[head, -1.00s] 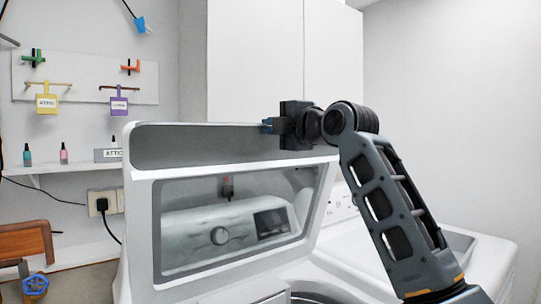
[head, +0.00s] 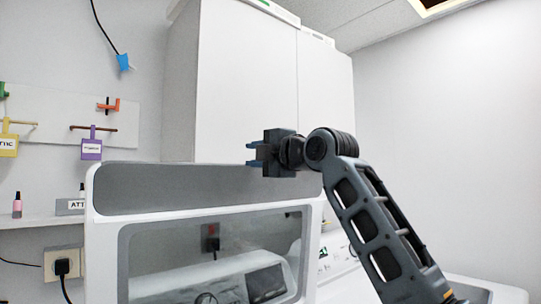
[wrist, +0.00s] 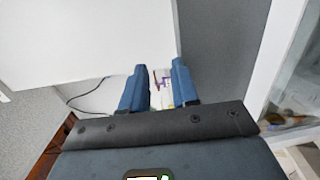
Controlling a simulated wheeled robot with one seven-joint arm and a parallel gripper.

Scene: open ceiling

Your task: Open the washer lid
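The white washer lid (head: 205,226) stands raised and nearly upright in the head view, with a dark window in its middle and a grey recessed strip along its top. My gripper (head: 252,155) is at the lid's top edge, right of the middle, its blue fingers pointing left. Whether it touches the lid cannot be told. In the wrist view, the two blue fingers of my gripper (wrist: 159,87) are apart with nothing held between them. A white frame with glass at the right of the wrist view looks like the lid (wrist: 283,60). The washer tub is out of view.
A tall white cabinet (head: 245,85) stands behind the lid. A pegboard (head: 60,118) with hooks and tags hangs at the left, above a shelf (head: 40,221) with a small bottle (head: 17,205). A black plug (head: 62,267) sits in a wall outlet. The right wall is bare.

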